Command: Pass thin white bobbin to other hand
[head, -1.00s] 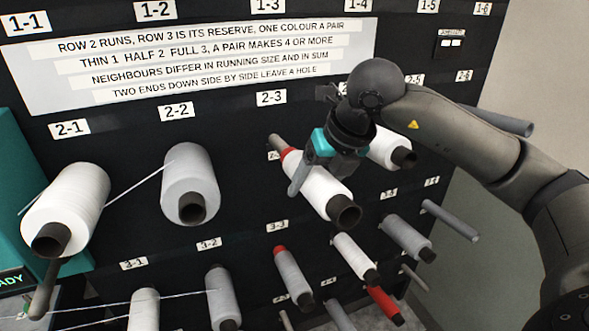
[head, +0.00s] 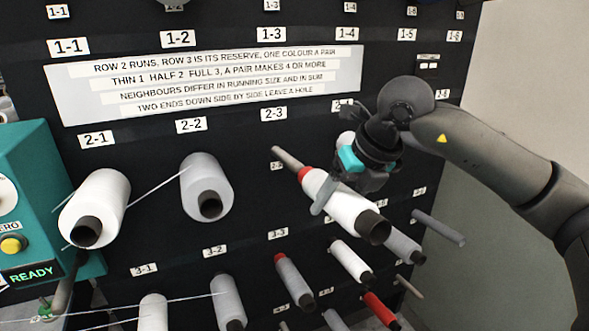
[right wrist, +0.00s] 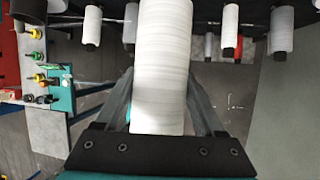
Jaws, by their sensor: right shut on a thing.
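My right gripper (head: 342,190) is shut around a white bobbin (head: 352,212) with a dark core and a red band at its far end. The bobbin tilts down toward the lower right, in front of the rack. A bare grey peg (head: 288,157) under label 2-3 points at its red end; I cannot tell whether the peg tip is still inside. In the right wrist view the bobbin (right wrist: 162,70) fills the space between the two fingers. A thinner white bobbin (head: 348,258) hangs lower in row 3. My left gripper is not in view.
White bobbins sit on 2-1 (head: 97,200) and 2-2 (head: 206,187), with thread running between them. Several thinner bobbins, including a red one (head: 381,309), hang below. A teal box with a READY display (head: 33,273) stands at left. An empty peg (head: 438,227) sticks out at right.

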